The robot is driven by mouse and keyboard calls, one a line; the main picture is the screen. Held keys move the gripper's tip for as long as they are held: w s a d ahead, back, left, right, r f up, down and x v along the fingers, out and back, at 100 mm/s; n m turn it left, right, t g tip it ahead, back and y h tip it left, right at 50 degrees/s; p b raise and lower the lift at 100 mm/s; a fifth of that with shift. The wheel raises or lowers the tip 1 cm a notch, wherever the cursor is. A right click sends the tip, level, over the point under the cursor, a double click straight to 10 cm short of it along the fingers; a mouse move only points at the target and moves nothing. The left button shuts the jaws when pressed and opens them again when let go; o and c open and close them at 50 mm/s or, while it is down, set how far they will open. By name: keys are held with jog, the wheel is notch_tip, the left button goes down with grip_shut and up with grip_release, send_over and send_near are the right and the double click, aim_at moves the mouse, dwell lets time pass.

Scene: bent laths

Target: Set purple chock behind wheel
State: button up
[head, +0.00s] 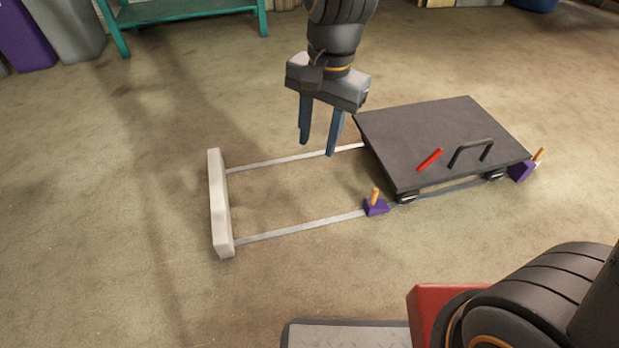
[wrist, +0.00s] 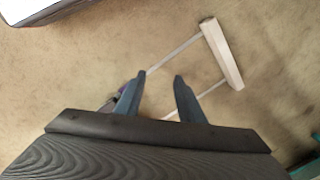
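A purple chock (head: 374,208) with an upright orange peg sits on the near rail, just left of the cart's near left wheel (head: 405,197). A second purple chock (head: 521,171) with a similar peg stands at the cart's right end, by the near right wheel (head: 495,175). The dark flat cart (head: 430,130) stands on the rails. My gripper (head: 318,148) is open and empty, pointing down above the far rail, left of the cart. In the wrist view its two fingers (wrist: 158,80) are apart with only floor and rail between them.
A pale stop block (head: 220,205) lies across the left ends of the two thin rails (head: 300,227). A red bar (head: 430,159) and a black handle (head: 470,151) are on the cart. A green bench (head: 185,12) stands at the back.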

jog(key=s+r+n, duration=0.3)
jog(key=s+n, duration=0.3)
jog(key=s, duration=0.2)
jog(key=s+a+r+n, duration=0.1)
jog(key=s+r+n, duration=0.2)
jog(key=s+n, duration=0.3)
jog(key=s, duration=0.2)
jog(key=shift+s+r+y, duration=0.25)
jog(key=shift+s+y, duration=0.1)
jog(key=shift+y, duration=0.05)
jog(key=shift+r, duration=0.1)
jog(key=d+r+m+p, duration=0.2)
jog(key=d+r+p, duration=0.5)
jog(key=p, duration=0.5)
jog(key=d+r+m+h+p, duration=0.1)
jog(key=d+r+m+p, duration=0.1)
jog(key=d+r+p, duration=0.4)
jog(key=d+r+m+p, duration=0.2)
jog(key=d+r+p, duration=0.5)
jog(key=r+p, duration=0.8)
jog(key=p, duration=0.4)
jog(key=shift+d+m+h+p, duration=0.3)
jog(key=shift+d+h, duration=0.05)
jog(key=shift+h, duration=0.05)
jog(key=shift+r, duration=0.1)
